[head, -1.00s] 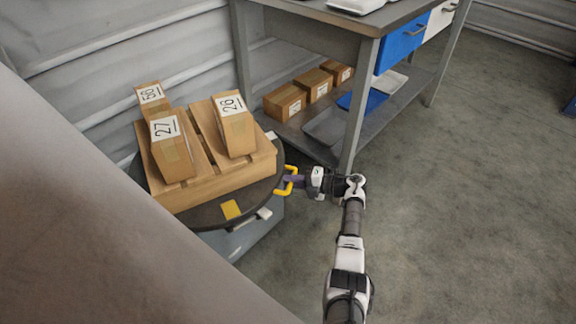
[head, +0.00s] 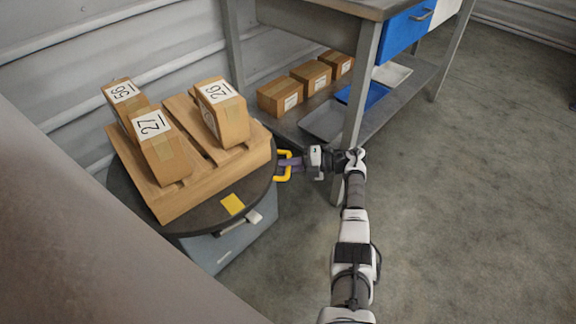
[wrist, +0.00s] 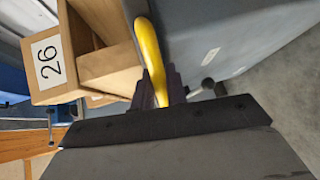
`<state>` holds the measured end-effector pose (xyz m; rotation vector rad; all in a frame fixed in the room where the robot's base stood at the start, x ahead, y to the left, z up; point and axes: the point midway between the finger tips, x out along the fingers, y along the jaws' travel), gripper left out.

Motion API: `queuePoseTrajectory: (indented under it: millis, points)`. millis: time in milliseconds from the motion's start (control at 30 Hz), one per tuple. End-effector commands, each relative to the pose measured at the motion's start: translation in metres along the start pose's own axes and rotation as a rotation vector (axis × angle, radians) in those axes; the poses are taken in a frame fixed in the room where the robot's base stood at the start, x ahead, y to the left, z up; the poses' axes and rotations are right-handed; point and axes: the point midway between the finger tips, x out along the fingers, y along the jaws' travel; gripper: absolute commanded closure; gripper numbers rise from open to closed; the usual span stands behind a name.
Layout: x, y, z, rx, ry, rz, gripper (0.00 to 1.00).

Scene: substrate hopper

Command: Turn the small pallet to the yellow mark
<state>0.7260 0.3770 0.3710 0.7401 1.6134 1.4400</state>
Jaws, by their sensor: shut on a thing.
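The small wooden pallet (head: 218,170) lies on a round dark turntable top (head: 190,222) and carries three cardboard boxes, including box 27 (head: 165,160) and box 26 (head: 225,115). The yellow mark (head: 232,204) is a flat patch on the dark top, in front of the pallet's near edge. A yellow handle (head: 283,177) sticks out at the right rim. My gripper (head: 288,164) is shut on this handle. In the wrist view, the yellow handle (wrist: 150,55) runs between the dark fingers (wrist: 160,88), and box 26 (wrist: 48,62) shows at the left.
A grey-blue base (head: 235,243) with a pale lever (head: 254,217) stands under the turntable. A workbench leg (head: 352,125) rises close behind my gripper. Its lower shelf (head: 385,112) holds boxes and trays. The floor (head: 475,200) at the right is clear.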

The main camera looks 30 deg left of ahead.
Motion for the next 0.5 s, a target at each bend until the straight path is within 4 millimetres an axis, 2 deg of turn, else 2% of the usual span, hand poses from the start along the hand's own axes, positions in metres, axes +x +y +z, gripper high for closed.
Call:
queuePoseTrajectory:
  millis: [200, 233, 333, 500]
  points:
    - [-0.0001, -0.0007, 0.0002, 0.001, -0.002, -0.001, 1.0]
    - [-0.0001, -0.0007, 0.0001, 0.001, -0.002, -0.001, 0.82]
    - [0.0, -0.0006, 0.0, 0.001, -0.001, 0.0, 0.69]
    - [0.0002, -0.0003, -0.0001, 0.0, 0.0, 0.0, 0.68]
